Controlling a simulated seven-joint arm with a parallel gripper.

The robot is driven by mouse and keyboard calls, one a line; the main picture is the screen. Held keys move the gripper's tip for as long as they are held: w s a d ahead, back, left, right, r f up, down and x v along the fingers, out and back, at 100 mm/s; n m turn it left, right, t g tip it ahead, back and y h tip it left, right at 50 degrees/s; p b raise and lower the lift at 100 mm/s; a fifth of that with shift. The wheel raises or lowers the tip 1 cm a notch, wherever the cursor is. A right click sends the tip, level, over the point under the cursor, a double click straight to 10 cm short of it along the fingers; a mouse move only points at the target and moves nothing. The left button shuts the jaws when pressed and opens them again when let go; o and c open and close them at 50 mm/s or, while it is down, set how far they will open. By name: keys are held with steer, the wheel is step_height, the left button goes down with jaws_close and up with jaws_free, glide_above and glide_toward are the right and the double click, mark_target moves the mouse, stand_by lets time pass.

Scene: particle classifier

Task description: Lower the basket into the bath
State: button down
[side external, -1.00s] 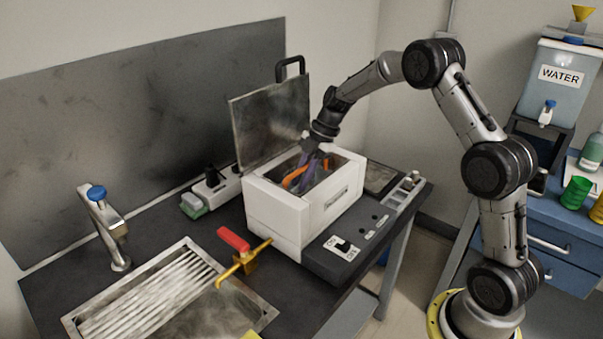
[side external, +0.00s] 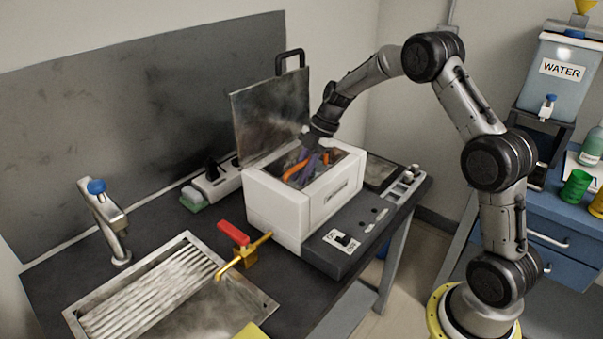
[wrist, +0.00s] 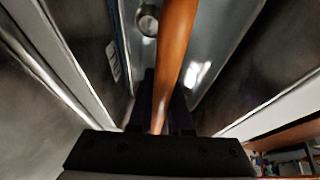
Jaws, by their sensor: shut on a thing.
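The bath is a white box (side external: 283,215) on the dark bench, with its grey metal lid (side external: 270,110) standing open at the back. My gripper (side external: 311,166) reaches down into the bath opening, its fingers inside the rim. The basket shows only as its orange handle (side external: 295,172), inside the opening. In the wrist view the orange handle (wrist: 174,50) runs from the top edge down between my fingers (wrist: 160,112), which are shut on it. The basket's body is hidden by the bath wall and my gripper. I cannot tell whether it touches the bath floor.
The open lid stands close behind my gripper. A sink (side external: 165,290) with a blue-topped tap (side external: 105,220) is at left. A red-handled brass valve (side external: 240,250) sticks out of the bath's left side. A control panel with switches (side external: 345,240) runs along its front.

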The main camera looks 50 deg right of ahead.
steer(key=shift+f, duration=0.45)
stand_by(0.4)
steer(key=c, duration=0.8)
jaws_free()
steer(key=shift+o, duration=0.2)
